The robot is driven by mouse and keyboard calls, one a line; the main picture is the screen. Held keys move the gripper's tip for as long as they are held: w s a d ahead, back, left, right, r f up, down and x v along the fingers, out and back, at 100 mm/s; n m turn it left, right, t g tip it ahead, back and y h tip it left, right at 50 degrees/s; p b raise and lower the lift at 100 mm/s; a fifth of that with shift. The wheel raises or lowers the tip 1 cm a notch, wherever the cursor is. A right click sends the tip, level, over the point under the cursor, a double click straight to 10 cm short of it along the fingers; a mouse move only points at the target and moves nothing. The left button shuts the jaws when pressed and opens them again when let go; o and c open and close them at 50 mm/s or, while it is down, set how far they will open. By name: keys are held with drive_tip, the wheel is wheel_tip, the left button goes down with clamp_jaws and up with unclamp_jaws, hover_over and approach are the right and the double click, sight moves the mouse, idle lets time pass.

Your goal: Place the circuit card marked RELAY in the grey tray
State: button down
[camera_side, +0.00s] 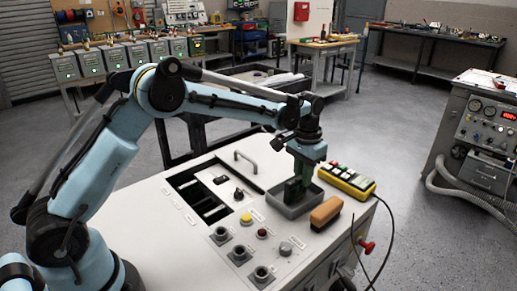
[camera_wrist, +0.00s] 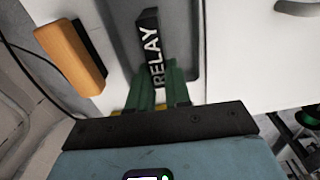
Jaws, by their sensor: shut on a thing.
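My gripper (camera_side: 298,181) is over the grey tray (camera_side: 271,205) and is shut on the RELAY card (camera_side: 291,191). The tray (camera_wrist: 190,38) shows behind the card there. I cannot tell whether the card touches the tray floor, as the fingers and the tray wall hide its lower edge.
A wooden-backed brush or block (camera_side: 326,212) lies just right of the tray, and also shows in the wrist view (camera_wrist: 72,56). A yellow keypad box (camera_side: 346,181) stands behind it. Knobs (camera_side: 239,254) and an open slot bay (camera_side: 205,195) lie to the left.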

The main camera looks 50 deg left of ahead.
drive_tip(key=shift+f, duration=0.15)
drive_tip(key=c, duration=1.1)
unclamp_jaws()
drive_tip(key=shift+o, duration=0.2)
wheel_tip(320, 180, up, 12)
drive_tip(key=r, duration=0.1)
drive_tip(key=s+a+r+t, duration=0.2)
drive_tip(key=s+r+t, duration=0.1)
drive_tip(key=s, duration=0.8)
drive_tip(key=s+f+t, duration=0.4)
drive_tip(key=s+f, duration=0.2)
drive_tip(key=s, duration=0.5)
drive_tip(key=shift+s+a+f, duration=0.3)
drive_tip(key=shift+s+a, duration=0.1)
drive_tip(key=shift+a, duration=0.05)
